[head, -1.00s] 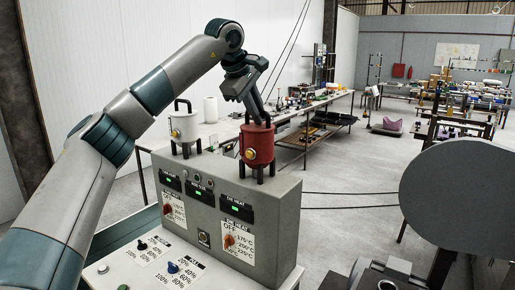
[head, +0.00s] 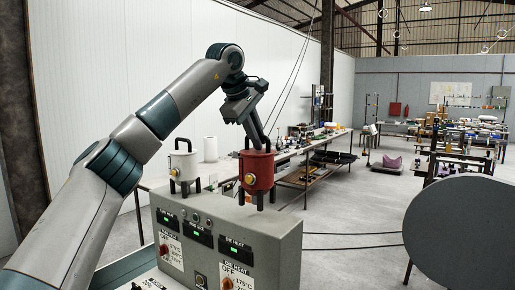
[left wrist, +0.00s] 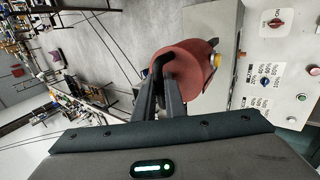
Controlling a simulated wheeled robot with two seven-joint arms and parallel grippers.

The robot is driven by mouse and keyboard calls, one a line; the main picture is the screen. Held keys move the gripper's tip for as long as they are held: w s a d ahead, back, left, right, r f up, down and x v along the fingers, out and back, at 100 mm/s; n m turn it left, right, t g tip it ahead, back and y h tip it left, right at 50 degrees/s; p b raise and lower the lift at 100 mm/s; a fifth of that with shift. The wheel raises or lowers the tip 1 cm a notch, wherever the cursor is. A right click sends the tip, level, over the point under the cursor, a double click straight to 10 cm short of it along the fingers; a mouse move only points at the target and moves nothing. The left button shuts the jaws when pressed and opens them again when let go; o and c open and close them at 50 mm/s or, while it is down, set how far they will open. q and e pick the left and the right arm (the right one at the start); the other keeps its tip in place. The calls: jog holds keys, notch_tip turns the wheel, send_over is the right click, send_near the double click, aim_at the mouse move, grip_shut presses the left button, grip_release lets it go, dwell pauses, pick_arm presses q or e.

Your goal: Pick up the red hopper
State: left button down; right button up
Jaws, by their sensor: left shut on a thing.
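The red hopper (head: 257,172) is a red pot with a dark top handle, dark legs and a yellow round part on its front. My left gripper (head: 262,142) comes down from above and is shut on its top handle. The hopper hangs upright, a little above the grey control box (head: 285,240). In the left wrist view, the red hopper (left wrist: 190,72) shows beyond the fingers of my left gripper (left wrist: 162,85), with its handle between the fingertips. My right gripper is not in view.
A white hopper (head: 184,166) stands on the same box, left of the red one. A long bench (head: 333,137) with many small items runs behind. A large grey disc (head: 460,230) is at the right. Open floor (head: 355,205) lies between.

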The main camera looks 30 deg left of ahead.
pick_arm(q)
jog(key=d+r+b, duration=0.2)
jog(key=d+r, duration=0.5)
jog(key=d, duration=0.4)
jog(key=shift+s+d+b, duration=0.25)
jog(key=shift+d+b, duration=0.05)
jog(key=shift+r, duration=0.1)
